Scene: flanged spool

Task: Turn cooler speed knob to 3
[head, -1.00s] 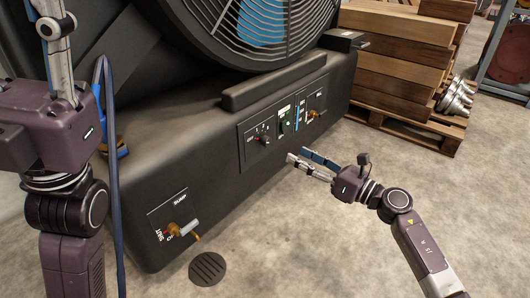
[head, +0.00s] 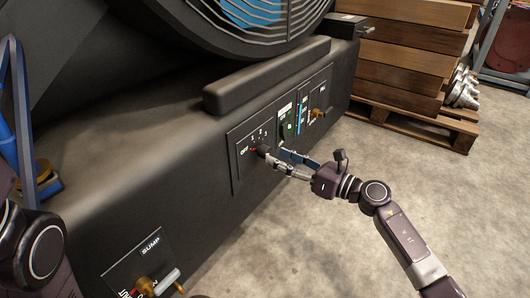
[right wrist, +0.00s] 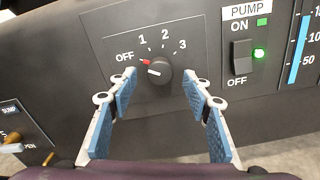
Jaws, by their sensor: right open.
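The cooler speed knob (right wrist: 160,71) is a dark round knob on a black panel (right wrist: 112,44) marked OFF, 1, 2 and 3. Its red mark points left, toward OFF. In the head view the knob (head: 262,150) is just left of my right gripper's tips. My right gripper (head: 278,156) is open and empty, pointing at the panel. In the right wrist view its blue-padded fingers (right wrist: 160,84) stand on either side of and slightly below the knob. I cannot tell whether the tips reach around it. My left gripper is out of view.
Right of the knob are a pump switch (right wrist: 242,57) with a lit green lamp and a blue level gauge (right wrist: 300,50). A sump valve (head: 157,283) sits low on the cooler (head: 130,150). Stacked timber (head: 405,60) stands on a pallet at right. The floor between is clear.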

